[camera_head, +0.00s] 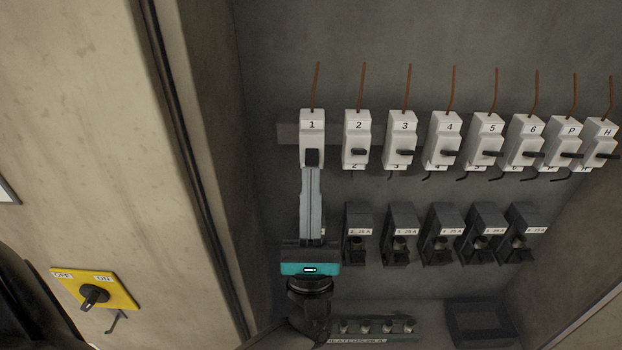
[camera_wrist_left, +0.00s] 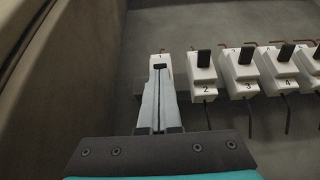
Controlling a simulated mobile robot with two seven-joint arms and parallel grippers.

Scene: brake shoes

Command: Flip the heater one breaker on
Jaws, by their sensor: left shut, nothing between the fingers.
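The breaker labelled 1 (camera_head: 312,127) is the leftmost white breaker in the upper row, and it also shows in the left wrist view (camera_wrist_left: 163,62). Its black lever (camera_wrist_left: 160,67) shows just beyond my fingertips. My left gripper (camera_head: 312,168) is shut with nothing between its fingers. Its tips are at the lower front of breaker 1, at or very near the lever; I cannot tell if they touch. In the left wrist view the closed fingers (camera_wrist_left: 159,75) cover the lower part of breaker 1. My right gripper is not in view.
Breaker 2 (camera_head: 357,128) stands close to the right, with several more white breakers beyond it. Black fuse holders (camera_head: 401,222) form a lower row. A yellow OFF/ON switch plate (camera_head: 113,288) is on the panel at left. The cabinet wall is close on the left.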

